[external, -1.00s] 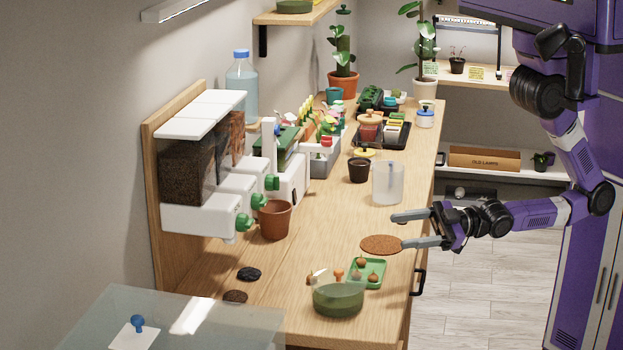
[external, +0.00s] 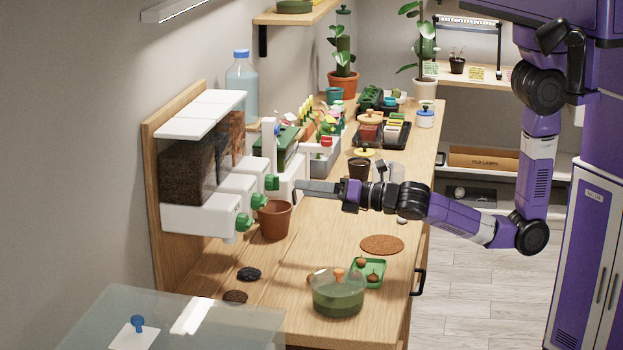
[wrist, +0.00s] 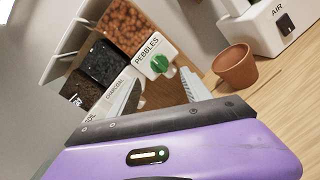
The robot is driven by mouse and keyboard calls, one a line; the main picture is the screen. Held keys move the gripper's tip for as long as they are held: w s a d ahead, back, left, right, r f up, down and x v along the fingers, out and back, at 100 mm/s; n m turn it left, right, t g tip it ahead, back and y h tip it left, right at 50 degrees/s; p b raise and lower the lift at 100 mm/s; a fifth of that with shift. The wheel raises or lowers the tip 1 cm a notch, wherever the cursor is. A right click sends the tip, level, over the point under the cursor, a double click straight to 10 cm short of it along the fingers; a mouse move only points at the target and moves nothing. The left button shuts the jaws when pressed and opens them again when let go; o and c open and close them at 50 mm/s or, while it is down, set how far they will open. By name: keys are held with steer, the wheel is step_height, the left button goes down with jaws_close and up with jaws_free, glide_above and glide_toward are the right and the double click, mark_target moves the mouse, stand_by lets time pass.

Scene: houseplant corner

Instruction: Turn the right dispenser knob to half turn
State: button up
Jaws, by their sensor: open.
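The right dispenser, labelled PEBBLES, shows in the wrist view with its white front (wrist: 142,57) and orange-brown pebbles (wrist: 125,25) above. Its green knob (wrist: 158,65) is just beyond my fingertips; its exact turn angle is hard to read. In the external view this knob (external: 271,182) is the farthest of the three. My gripper (external: 300,186) points left at it, a short distance away. In the wrist view my gripper (wrist: 163,88) is open and empty, its fingers spread below the knob. I see no contact with the knob.
The charcoal (wrist: 103,65) and soil (wrist: 82,96) dispensers are to the left. A terracotta pot (external: 275,221) stands close below my gripper, and also shows in the wrist view (wrist: 236,68). A dark pot (external: 358,169) and a clear beaker (external: 388,170) stand behind my arm.

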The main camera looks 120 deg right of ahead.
mark_target(273, 183)
steer(key=p+x, duration=0.1)
steer(key=x, duration=0.6)
steer(key=shift+w+d, duration=0.15)
steer(key=shift+w, duration=0.05)
jaws_close()
